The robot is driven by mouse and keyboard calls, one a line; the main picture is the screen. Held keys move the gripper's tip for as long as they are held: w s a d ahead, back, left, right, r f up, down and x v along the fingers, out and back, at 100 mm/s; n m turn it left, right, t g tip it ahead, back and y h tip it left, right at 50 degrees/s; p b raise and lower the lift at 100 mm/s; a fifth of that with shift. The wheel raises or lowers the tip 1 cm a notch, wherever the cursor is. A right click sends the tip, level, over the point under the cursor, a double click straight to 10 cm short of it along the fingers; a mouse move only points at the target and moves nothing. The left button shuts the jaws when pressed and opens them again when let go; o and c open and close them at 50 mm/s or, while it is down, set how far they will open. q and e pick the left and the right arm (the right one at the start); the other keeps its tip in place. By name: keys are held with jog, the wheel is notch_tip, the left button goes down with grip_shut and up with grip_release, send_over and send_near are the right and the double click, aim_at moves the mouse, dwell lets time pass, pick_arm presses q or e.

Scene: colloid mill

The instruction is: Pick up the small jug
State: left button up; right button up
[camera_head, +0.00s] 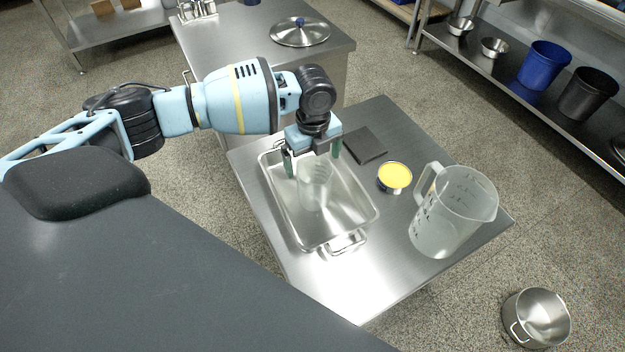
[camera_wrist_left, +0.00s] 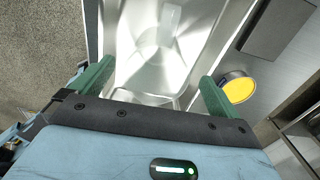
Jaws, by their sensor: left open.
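The small jug (camera_head: 314,187) is clear and stands inside a shiny steel tray (camera_head: 361,212) on the steel table. In the left wrist view the small jug (camera_wrist_left: 163,38) is faint and see-through, ahead of the fingers. My left gripper (camera_head: 312,160) points down over the tray's far part, its green fingers spread near the jug's top. The exact gap between fingers and jug is hard to tell. My right gripper is not in view.
A large clear measuring jug (camera_head: 452,222) stands right of the tray. A yellow-topped tin (camera_head: 394,177) and a dark flat slab (camera_head: 364,145) lie beside the tray. A steel pot (camera_head: 536,316) is on the floor.

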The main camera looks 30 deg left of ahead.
aim_at(312, 173)
pick_arm(q)
jog(key=shift+s+a+f, duration=0.1)
jog(key=shift+f, duration=2.8)
jog(key=shift+c, duration=0.3)
jog(key=c, duration=1)
